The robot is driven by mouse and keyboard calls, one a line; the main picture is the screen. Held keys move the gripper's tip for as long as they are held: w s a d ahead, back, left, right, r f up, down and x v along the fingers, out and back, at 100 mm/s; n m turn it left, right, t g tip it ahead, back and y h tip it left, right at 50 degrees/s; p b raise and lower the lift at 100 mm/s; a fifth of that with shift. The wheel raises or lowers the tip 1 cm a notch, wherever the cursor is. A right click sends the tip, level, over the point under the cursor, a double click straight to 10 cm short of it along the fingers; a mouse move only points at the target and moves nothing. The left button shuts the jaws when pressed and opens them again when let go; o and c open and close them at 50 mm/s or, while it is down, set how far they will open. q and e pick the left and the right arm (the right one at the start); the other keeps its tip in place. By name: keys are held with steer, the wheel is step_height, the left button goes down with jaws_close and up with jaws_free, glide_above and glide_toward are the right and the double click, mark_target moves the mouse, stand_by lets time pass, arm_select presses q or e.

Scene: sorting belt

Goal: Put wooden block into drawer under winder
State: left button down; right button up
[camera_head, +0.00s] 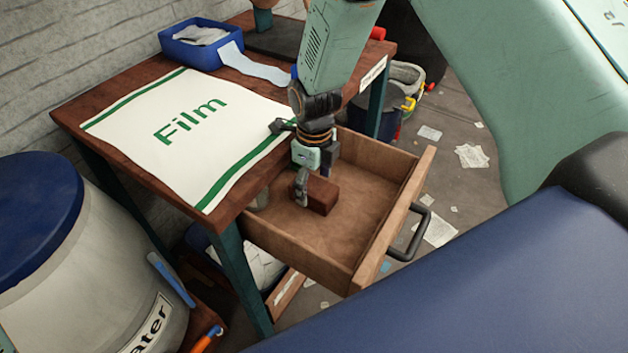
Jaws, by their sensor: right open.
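The drawer (365,263) under the wooden table is pulled open, with its dark handle (413,232) on the front. The reddish-brown wooden block (322,195) sits inside the drawer, towards the table side. My right gripper (302,192) points down into the drawer and is open, right beside the block. One finger shows at the block's left side; the other is largely hidden, so contact is unclear. My left gripper is not in view. No winder can be made out for certain; a dark machine base (275,40) shows at the table's far end.
A white "Film" sheet (190,130) covers much of the tabletop. A blue bin (195,52) stands at the table's back. A barrel with a blue lid (35,215) is at left. A blue padded surface (470,290) fills the lower right. Papers litter the floor.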

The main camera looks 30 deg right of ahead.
mark_target(314, 187)
steer(key=shift+s+f, duration=0.15)
steer(key=shift+s, duration=0.15)
step_height(314, 187, up, 13)
steer(key=p, duration=0.3)
steer(key=shift+w+r+p, duration=0.15)
steer(key=shift+r+p, duration=0.05)
steer(key=shift+p, duration=0.1)
steer(key=shift+c, duration=0.3)
stand_by(0.7)
